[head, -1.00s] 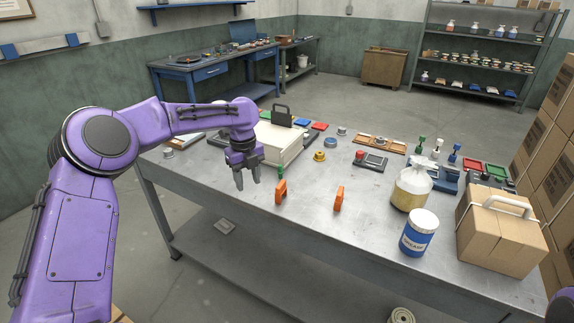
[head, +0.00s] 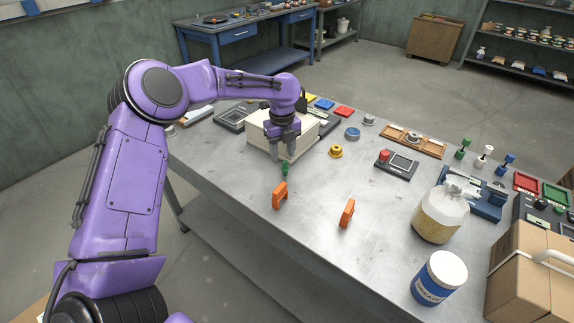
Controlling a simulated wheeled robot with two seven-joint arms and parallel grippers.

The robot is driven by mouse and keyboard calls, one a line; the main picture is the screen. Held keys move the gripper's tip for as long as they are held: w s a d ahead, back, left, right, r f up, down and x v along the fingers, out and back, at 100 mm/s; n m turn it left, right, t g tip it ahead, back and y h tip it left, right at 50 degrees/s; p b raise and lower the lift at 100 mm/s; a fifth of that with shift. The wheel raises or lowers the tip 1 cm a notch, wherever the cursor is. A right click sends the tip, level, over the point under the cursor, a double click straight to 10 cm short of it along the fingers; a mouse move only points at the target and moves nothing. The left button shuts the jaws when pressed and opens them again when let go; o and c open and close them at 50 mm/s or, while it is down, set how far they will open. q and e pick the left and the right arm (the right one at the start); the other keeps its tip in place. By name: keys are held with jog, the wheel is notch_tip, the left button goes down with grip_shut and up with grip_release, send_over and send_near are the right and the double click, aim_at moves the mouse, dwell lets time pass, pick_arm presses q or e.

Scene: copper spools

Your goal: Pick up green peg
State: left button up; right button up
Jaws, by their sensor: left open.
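A small green peg (head: 284,169) stands on the grey metal table (head: 330,262), just behind an orange handle-shaped piece (head: 279,196). My left gripper (head: 283,157) points down with its fingers open, right above the green peg in the picture. I cannot tell whether its fingertips touch or flank the peg. Another green-topped upright piece (head: 462,149) stands farther right, beside a white one (head: 484,156) and a blue one (head: 505,163). My right gripper is not in view.
A cream box (head: 262,136) stands right behind my left gripper. The table's front middle is clear.

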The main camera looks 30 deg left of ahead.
aim_at(285, 161)
pick_arm(q)
jog(key=shift+s+f, duration=0.2)
jog(key=shift+f, duration=0.15)
jog(key=f+p, duration=0.1)
jog(key=f, duration=0.1)
jog(key=w+f, duration=0.1)
jog(key=f, duration=0.2)
jog(key=shift+w+d+p, duration=0.15)
jog(key=shift+w+p, duration=0.05)
jog(key=shift+p, duration=0.15)
jog(key=shift+f, duration=0.35)
jog(key=shift+s, duration=0.25)
jog(key=shift+w, duration=0.1)
grip_shut()
